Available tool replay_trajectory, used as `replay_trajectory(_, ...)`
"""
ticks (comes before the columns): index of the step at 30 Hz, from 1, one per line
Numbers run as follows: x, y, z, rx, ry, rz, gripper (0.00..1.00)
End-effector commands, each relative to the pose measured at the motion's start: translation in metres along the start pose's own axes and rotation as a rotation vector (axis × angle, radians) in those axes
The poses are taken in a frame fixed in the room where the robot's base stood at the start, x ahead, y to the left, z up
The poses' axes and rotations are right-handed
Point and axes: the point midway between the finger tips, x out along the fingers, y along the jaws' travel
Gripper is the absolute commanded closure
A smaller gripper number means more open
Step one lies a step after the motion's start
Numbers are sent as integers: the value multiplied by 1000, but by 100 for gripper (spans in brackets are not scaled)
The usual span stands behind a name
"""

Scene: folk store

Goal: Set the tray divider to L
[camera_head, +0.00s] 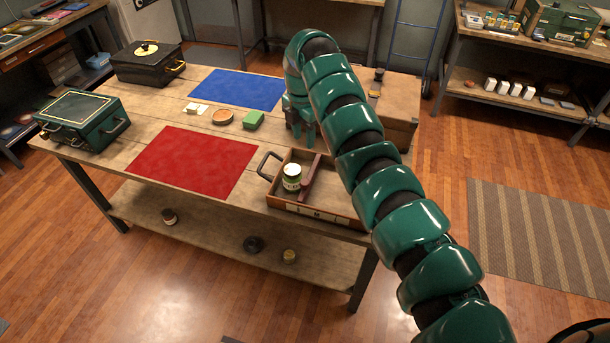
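The wooden tray (284,204) stands at the table's front right edge, with a dark handle on its left side. My arm hides the tray's right part. My gripper (302,142) points down over the table behind the tray, apart from the divider. Whether its fingers are open is unclear.
A red mat (192,163) lies left of the tray and a blue mat (238,90) behind. A wooden box (398,105) stands behind my arm. Green (80,120) and black (147,65) cases stand left.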

Motion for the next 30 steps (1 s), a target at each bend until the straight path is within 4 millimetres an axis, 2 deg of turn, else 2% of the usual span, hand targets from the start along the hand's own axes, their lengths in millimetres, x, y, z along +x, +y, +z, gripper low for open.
replay_trajectory(7,6,0,-2,-72,4,-2,62)
replay_trajectory(14,29,0,-2,-71,3,-4,62)
replay_trajectory(30,123,-1,0,-68,1,-5,62)
